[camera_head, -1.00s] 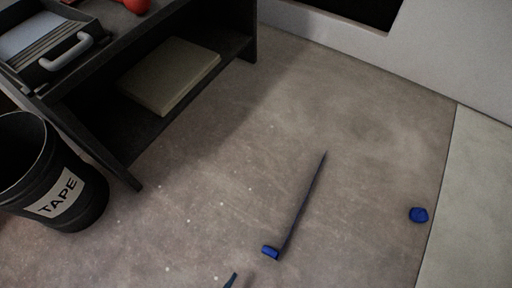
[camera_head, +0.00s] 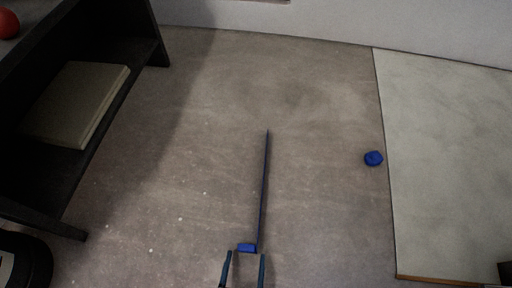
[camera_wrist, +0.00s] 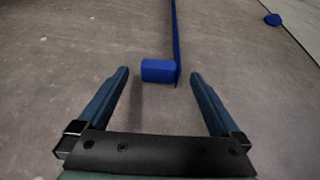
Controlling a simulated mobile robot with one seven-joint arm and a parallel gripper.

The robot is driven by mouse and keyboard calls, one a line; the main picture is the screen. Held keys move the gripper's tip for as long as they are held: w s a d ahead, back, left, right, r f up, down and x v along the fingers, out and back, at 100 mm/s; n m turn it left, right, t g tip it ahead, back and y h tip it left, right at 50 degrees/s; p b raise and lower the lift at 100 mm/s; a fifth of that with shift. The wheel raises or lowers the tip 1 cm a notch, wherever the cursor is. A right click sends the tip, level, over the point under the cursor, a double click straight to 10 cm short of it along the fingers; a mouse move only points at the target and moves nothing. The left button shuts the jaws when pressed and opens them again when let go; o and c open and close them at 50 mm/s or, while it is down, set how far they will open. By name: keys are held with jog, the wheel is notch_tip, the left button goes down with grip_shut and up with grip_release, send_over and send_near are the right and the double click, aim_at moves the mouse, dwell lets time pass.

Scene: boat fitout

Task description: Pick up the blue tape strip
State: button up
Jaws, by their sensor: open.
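The blue tape strip (camera_head: 264,195) lies on the floor as a long thin dark-blue band, running away from me. At its near end is a short, brighter blue block-like end (camera_head: 247,247). In the wrist view the strip (camera_wrist: 175,45) runs up and out of the top edge, and its near end (camera_wrist: 158,71) shows just ahead of and between my fingertips. My gripper (camera_head: 242,254) is open, its two fingers apart with nothing between them; it also shows in the wrist view (camera_wrist: 160,73). I cannot tell the exact height of the fingertips above the floor.
A small blue lump (camera_head: 373,158) lies on the floor to the right, beside a pale raised panel (camera_head: 440,150). A dark shelf (camera_head: 140,85) holding a flat beige box (camera_head: 80,100) stands at left. A black bin (camera_head: 35,265) is at lower left. Floor around the strip is clear.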

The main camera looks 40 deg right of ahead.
jog(key=shift+b+x, duration=0.6)
jog(key=shift+x, duration=0.75)
jog(key=shift+c, duration=0.2)
